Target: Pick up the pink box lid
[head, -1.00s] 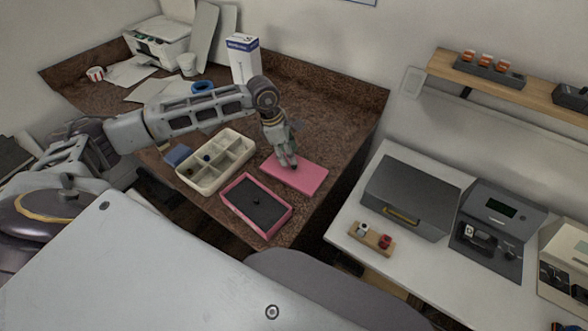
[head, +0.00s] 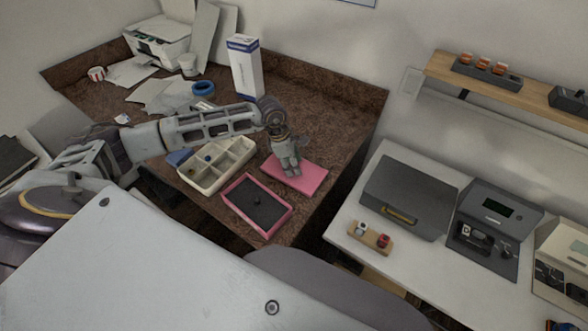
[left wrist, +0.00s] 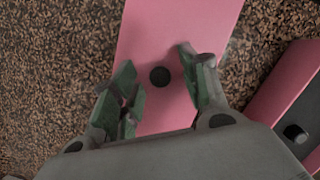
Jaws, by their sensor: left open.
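The pink box lid (head: 300,175) lies flat on the brown speckled table, right of the compartment tray. In the left wrist view the lid (left wrist: 180,35) fills the middle and has a round black knob (left wrist: 160,76) on it. My left gripper (head: 290,172) is above the lid, pointing down. In the left wrist view its open fingers (left wrist: 160,92) stand on either side of the knob, with nothing between them but the knob below. The pink box (head: 257,203) with a dark inside sits in front of the lid; its edge also shows in the left wrist view (left wrist: 275,90). My right gripper is not seen.
A cream compartment tray (head: 217,165) stands left of the lid. A white-and-blue carton (head: 246,70), a blue tape roll (head: 203,88) and a printer (head: 158,42) are farther back. A white bench (head: 350,220) with grey devices is to the right. The table behind the lid is clear.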

